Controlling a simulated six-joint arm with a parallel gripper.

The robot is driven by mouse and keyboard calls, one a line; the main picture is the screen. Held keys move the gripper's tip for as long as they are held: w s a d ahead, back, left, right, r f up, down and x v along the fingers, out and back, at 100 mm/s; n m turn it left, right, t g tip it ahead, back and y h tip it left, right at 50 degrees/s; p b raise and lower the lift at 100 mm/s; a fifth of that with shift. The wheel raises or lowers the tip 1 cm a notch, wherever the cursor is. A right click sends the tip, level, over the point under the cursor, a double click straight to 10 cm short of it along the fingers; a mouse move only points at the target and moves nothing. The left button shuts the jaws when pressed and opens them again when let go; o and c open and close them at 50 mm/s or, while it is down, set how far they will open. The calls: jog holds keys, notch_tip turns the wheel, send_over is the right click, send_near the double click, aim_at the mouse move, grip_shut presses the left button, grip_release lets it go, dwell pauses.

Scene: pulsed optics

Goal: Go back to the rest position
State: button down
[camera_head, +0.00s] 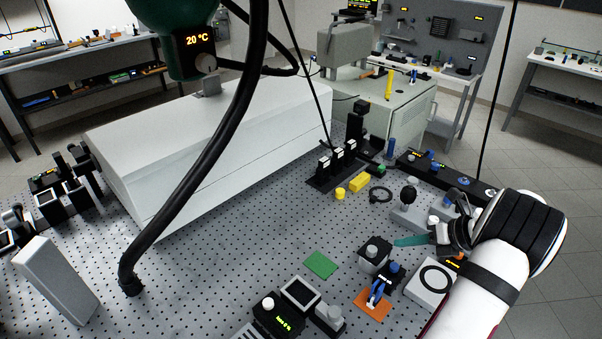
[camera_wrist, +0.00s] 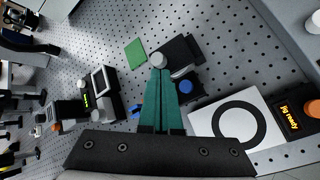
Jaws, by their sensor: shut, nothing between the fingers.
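My gripper (camera_head: 397,241) is at the right of the optical table (camera_head: 230,262), with its green fingers pointing left. In the wrist view my gripper (camera_wrist: 160,78) has its two green fingers together, with nothing between them. In that view the fingertips overlap the edge of a black block with a grey round knob (camera_wrist: 157,61). The same black block (camera_head: 374,256) is just left of the fingertips in the head view. I cannot tell whether the fingers touch it.
A green square (camera_head: 320,264) and an orange pad (camera_head: 372,304) lie near the block. A white plate with a black ring (camera_head: 432,281) is close below my wrist. A large white housing (camera_head: 215,140) fills the back left. A black hose (camera_head: 205,165) hangs in front of it.

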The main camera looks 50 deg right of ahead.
jog(key=w+a+r+n+g+y, duration=0.2)
jog(key=w+a+r+n, duration=0.3)
jog(key=a, duration=0.3)
jog(key=w+a+r+n+g+y, duration=0.1)
jog(key=w+a+r+n, duration=0.1)
jog(key=w+a+n, duration=0.45)
jog(key=w+a+r+n+g, duration=0.15)
jog(key=a+n, duration=0.25)
jog(key=a, duration=0.5)
jog(key=a+r+n+g, duration=0.2)
jog(key=a+n, duration=0.3)
jog(key=a, duration=0.4)
jog(key=s+a+n+g+h, duration=0.2)
jog(key=s+a+n+g, duration=0.1)
jog(key=s+a+n, duration=1.1)
jog(key=a+n, duration=0.1)
jog(key=n, duration=0.3)
jog(key=shift+s+a+f, duration=0.2)
jog(key=shift+a+f, duration=0.1)
jog(key=shift+f, duration=0.05)
